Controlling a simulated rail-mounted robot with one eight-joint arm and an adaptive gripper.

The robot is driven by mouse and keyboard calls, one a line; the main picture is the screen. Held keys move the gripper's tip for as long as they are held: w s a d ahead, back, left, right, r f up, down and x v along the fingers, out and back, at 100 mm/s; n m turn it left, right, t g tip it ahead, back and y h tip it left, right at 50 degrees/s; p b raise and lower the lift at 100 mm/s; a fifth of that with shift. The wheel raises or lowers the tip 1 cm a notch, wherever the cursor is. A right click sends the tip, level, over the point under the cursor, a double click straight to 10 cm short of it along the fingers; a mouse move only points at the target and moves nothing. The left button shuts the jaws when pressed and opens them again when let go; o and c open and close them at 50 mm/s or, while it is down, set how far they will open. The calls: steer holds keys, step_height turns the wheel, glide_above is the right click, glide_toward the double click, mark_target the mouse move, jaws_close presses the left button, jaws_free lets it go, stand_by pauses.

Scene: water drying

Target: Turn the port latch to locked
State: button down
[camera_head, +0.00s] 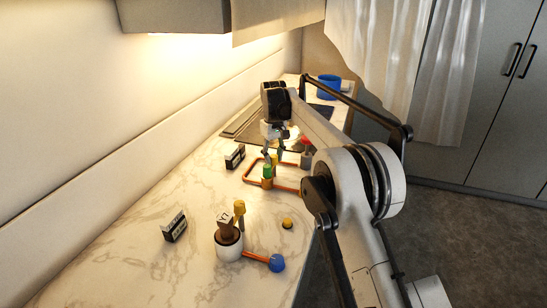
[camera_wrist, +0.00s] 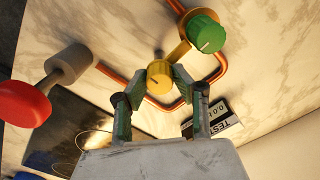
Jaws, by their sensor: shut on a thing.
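A yellow round knob (camera_wrist: 158,84) with a small pointer mark sits between my gripper's two green-padded fingertips (camera_wrist: 158,76) in the wrist view, and the pads touch its sides. A green knob (camera_wrist: 204,34) on a brass-coloured fitting is beside it, along a copper pipe loop (camera_wrist: 114,74). In the head view my gripper (camera_head: 279,153) is low over the counter at the loop, behind the green knob (camera_head: 267,171). The yellow knob is largely hidden there. I see no readable locked mark, and cannot tell for sure which knob is the port latch.
A red knob (camera_head: 306,141) on a grey base stands close right of my gripper. A small dark test display (camera_head: 235,157) is at the left. Nearer stand a white cylinder (camera_head: 228,248), a blue knob (camera_head: 277,262) and a yellow button (camera_head: 287,223). A blue pot (camera_head: 329,87) is at the back.

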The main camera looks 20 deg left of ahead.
mark_target(274, 155)
steer(key=c, duration=1.4)
jaws_free()
steer(key=shift+r, duration=0.1)
step_height(274, 155, up, 12)
steer(key=shift+f, duration=0.1)
